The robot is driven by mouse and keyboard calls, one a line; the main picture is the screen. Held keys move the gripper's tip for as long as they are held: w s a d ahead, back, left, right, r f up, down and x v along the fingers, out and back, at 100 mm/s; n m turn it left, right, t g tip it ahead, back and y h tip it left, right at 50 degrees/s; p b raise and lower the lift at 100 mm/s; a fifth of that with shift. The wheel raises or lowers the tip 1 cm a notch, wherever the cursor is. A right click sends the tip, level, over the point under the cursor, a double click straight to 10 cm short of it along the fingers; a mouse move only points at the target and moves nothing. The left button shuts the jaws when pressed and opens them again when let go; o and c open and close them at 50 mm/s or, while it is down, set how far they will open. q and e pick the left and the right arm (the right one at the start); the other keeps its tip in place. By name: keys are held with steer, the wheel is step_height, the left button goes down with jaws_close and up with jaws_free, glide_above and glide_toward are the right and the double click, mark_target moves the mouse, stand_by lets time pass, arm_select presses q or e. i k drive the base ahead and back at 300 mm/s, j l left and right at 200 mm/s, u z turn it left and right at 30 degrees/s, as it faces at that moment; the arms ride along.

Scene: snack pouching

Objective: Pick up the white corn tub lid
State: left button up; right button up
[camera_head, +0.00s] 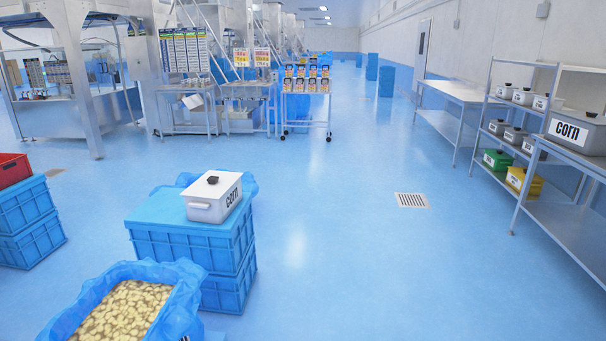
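A white corn tub (213,204) stands upright on top of stacked blue crates left of the middle. Its front label reads "corn". The white corn tub lid (203,189) sits on the tub and has a small black knob (213,180) on top. Neither of my grippers shows in the view.
Blue crates (190,247) carry the corn tub. A blue-lined crate (180,300) of pale pieces is at the front left. More crates (30,213) are at the left. Metal shelves (497,105) with several tubs stand right. The middle floor is clear around a drain (411,200).

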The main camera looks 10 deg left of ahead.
mark_target(213, 184)
steer(key=i+u, duration=0.1)
steer(key=i, duration=1)
steer(key=i+l, duration=0.1)
steer(key=i, duration=1.05)
steer(key=j+u, duration=0.05)
